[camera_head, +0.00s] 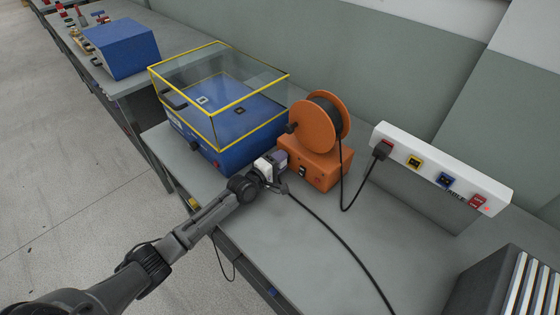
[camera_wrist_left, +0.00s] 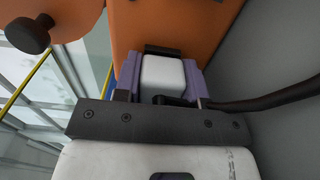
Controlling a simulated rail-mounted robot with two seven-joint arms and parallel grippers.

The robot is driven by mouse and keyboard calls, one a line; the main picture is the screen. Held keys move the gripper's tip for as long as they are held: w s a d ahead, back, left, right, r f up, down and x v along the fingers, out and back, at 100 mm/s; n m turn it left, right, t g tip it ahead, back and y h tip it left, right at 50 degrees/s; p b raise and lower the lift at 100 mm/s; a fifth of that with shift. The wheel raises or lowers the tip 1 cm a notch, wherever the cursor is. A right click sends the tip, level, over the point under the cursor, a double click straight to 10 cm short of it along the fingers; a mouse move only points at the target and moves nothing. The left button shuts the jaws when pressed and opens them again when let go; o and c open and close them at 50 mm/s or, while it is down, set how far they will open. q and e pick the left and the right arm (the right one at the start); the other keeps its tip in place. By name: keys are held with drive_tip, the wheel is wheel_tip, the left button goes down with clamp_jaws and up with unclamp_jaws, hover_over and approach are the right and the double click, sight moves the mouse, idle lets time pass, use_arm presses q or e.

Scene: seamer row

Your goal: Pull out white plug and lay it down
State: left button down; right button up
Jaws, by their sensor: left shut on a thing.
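My left gripper (camera_head: 279,162) reaches in from the left to the near left side of the orange reel unit (camera_head: 322,170). In the left wrist view, the gripper's purple fingers (camera_wrist_left: 163,80) are shut on the white plug (camera_wrist_left: 163,73), one on each side. A black frame (camera_wrist_left: 172,49) lies just beyond the plug against the orange unit. I cannot tell whether the plug is seated in it. A black cable (camera_head: 340,241) runs from the gripper toward the front right, and leaves to the right in the wrist view. In the head view the gripper hides the plug. My right gripper is not in view.
A blue machine with a yellow-edged clear cover (camera_head: 218,112) stands close left of the gripper. A dark rack (camera_head: 492,287) stands front right. The grey bench (camera_head: 300,250) is clear in front.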

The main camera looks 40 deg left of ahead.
use_arm(q)
drive_tip(key=shift+s+r+p, duration=0.15)
drive_tip(key=shift+p, duration=0.15)
drive_tip(key=shift+s, duration=0.15)
drive_tip(key=shift+s+a+p, duration=0.1)
drive_tip(key=shift+s+p, duration=0.3)
drive_tip(key=shift+s, duration=0.7)
drive_tip(key=shift+s+a+p, duration=0.15)
drive_tip(key=shift+s+p, duration=0.9)
drive_tip(key=shift+s, duration=0.45)
drive_tip(key=shift+s, duration=0.1)
